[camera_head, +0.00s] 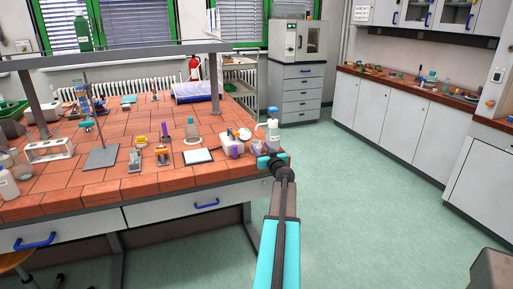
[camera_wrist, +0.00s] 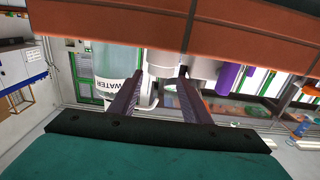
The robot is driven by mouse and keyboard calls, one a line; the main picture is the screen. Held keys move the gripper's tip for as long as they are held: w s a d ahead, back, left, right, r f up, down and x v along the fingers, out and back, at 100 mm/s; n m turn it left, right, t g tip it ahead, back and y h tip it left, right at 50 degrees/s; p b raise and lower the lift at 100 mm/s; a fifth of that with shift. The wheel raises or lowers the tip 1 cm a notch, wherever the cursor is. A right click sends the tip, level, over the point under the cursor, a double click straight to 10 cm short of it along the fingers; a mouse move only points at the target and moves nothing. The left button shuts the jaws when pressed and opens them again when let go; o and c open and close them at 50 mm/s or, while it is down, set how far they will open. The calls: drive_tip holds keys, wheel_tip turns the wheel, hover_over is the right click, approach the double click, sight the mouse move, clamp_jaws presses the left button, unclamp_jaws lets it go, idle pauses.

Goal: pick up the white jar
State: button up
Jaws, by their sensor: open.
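In the wrist view, which looks upside down, a white jar-like object (camera_wrist: 160,57) stands at the bench edge, beyond and between my fingertips. My gripper (camera_wrist: 160,76) is open, with its two dark fingers apart and nothing clearly held. A clear bottle marked WATER (camera_wrist: 115,62) is close beside the left finger. In the head view, my gripper (camera_head: 271,160) is at the bench's right front corner, close to the white-bodied bottle (camera_head: 272,132). The jar is small and crowded there, so I cannot make it out surely.
The tiled bench (camera_head: 150,183) holds a white device (camera_head: 230,146), a dark-framed white plate (camera_head: 198,156), a stand (camera_head: 101,157) and a test-tube rack (camera_head: 49,150). A shelf frame crosses above the bench. Green floor (camera_head: 350,190) is clear to the right.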

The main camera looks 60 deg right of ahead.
sight(258, 144)
drive_tip(key=shift+p+x, duration=0.5)
drive_tip(key=shift+x, duration=1.1)
drive_tip(key=shift+r, duration=0.1)
drive_tip(key=c, duration=0.9)
drive_tip(key=shift+b, duration=0.5)
drive_tip(key=shift+c, duration=0.2)
drive_tip(key=shift+s+a, duration=0.2)
drive_tip(key=shift+s, duration=0.05)
drive_tip(key=b+v, duration=0.4)
drive_tip(key=v, duration=1.3)
drive_tip(key=shift+s, duration=0.25)
drive_tip(key=shift+a+r, duration=0.1)
